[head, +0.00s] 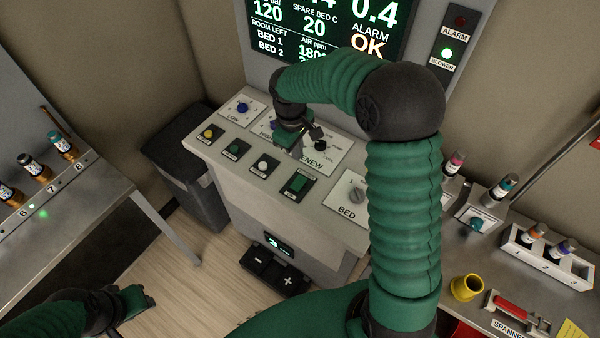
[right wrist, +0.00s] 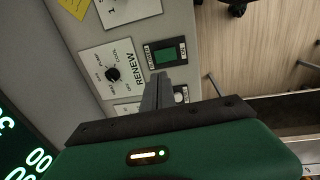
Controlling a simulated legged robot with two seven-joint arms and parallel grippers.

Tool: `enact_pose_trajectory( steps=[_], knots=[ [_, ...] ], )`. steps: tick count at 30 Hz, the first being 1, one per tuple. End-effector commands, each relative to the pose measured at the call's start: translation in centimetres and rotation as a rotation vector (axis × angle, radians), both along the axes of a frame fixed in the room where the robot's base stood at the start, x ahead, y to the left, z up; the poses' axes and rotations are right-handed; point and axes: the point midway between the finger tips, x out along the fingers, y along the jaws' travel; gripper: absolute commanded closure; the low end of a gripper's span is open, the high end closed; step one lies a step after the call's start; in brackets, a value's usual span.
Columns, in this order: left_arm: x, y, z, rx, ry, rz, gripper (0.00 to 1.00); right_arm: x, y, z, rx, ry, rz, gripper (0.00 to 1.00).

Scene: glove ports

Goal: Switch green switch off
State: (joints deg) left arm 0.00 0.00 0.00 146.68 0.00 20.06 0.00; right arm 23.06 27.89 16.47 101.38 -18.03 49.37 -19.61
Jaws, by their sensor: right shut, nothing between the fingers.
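The green switch (head: 298,183) is a rectangular green rocker in a dark frame on the front edge of the sloped control panel. It also shows in the right wrist view (right wrist: 167,55), just beyond the fingertips. I cannot tell which way it is tipped. My right gripper (head: 297,151) is shut and empty, above the panel behind and slightly left of the switch, apart from it in the head view. Its closed fingers show in the right wrist view (right wrist: 157,82). My left gripper (head: 143,300) is low at the left, away from the panel; its jaws are unclear.
A white button (head: 262,164), a green button (head: 232,149) and a yellow button (head: 208,132) line the panel's front left of the switch. The RENEW knob (right wrist: 113,74) and BED knob (head: 357,193) are close by. A screen (head: 325,30) stands behind. My right arm hides the panel's right part.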

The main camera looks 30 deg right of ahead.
Motion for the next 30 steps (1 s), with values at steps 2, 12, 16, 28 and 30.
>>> enact_pose_trajectory(
  steps=[2,12,16,28,30],
  knots=[
    [0.0,0.0,0.3,0.0,0.0,0.0,0.64,0.0,0.0,-0.9,0.003,0.004,0.001,1.0],
    [0.0,0.0,1.8,0.0,0.0,0.0,0.64,0.3,-0.8,-7.9,0.003,0.006,0.001,1.0],
    [0.0,0.0,2.5,0.0,0.0,0.0,0.64,0.3,-1.1,-10.4,0.002,0.006,0.0,1.0],
    [0.0,0.0,3.1,0.0,0.0,0.0,0.64,0.6,-1.5,-13.5,0.0,0.0,0.001,1.0],
    [0.0,0.0,3.0,0.0,0.0,0.0,0.64,0.6,-1.5,-13.5,0.0,0.0,0.001,1.0]
  ],
)
